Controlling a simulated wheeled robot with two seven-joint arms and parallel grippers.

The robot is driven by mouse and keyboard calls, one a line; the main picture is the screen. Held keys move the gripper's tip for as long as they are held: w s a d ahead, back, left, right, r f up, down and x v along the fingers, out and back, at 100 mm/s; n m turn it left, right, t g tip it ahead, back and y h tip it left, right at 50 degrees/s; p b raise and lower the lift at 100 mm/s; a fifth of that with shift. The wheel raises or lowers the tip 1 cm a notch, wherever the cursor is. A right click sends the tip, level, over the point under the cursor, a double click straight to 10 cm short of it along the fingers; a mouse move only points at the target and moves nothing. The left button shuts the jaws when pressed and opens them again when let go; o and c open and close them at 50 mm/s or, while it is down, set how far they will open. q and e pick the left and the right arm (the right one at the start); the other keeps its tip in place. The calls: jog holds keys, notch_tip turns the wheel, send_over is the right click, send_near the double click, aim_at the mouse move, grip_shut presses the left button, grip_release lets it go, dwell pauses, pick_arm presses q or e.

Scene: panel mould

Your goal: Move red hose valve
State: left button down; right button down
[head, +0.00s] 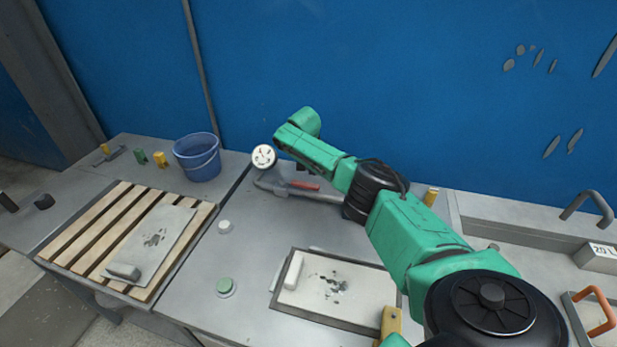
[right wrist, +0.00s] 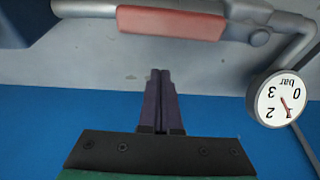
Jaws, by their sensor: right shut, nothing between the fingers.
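The red hose valve handle (head: 304,186) lies along a grey pipe (head: 325,196) at the back of the bench, below my right forearm in the head view. In the right wrist view the red handle (right wrist: 170,22) runs across the top, on grey metal pipework. My right gripper (right wrist: 160,72) is shut and empty, its fingertips pointing towards the handle with a visible gap in the picture. In the head view the right fingers are hidden by the arm. A round pressure gauge (head: 264,156) stands at the pipe's left end. My left gripper is not in view.
A blue bucket (head: 198,158) stands back left, near a slatted wooden rack (head: 85,222) with a grey panel. A pale mould panel (head: 350,287) lies in front of the pipe. A blue wall (head: 400,70) closes the back. Bench between rack and panel is mostly clear.

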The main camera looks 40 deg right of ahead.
aim_at(298, 183)
jog(key=a+p, duration=0.1)
jog(key=s+a+p, duration=0.1)
jog(key=p, duration=0.1)
jog(key=shift+s+r, duration=0.3)
jog(key=shift+r, duration=0.1)
jog(key=shift+s+a+f+p, duration=0.1)
jog(key=shift+s+a+p, duration=0.25)
jog(key=shift+a+p, duration=0.2)
jog(key=shift+a+f, duration=0.15)
jog(key=shift+a, duration=0.1)
jog(key=shift+s+a+m, duration=0.15)
jog(key=shift+s+m, duration=0.05)
jog(key=shift+m, duration=0.1)
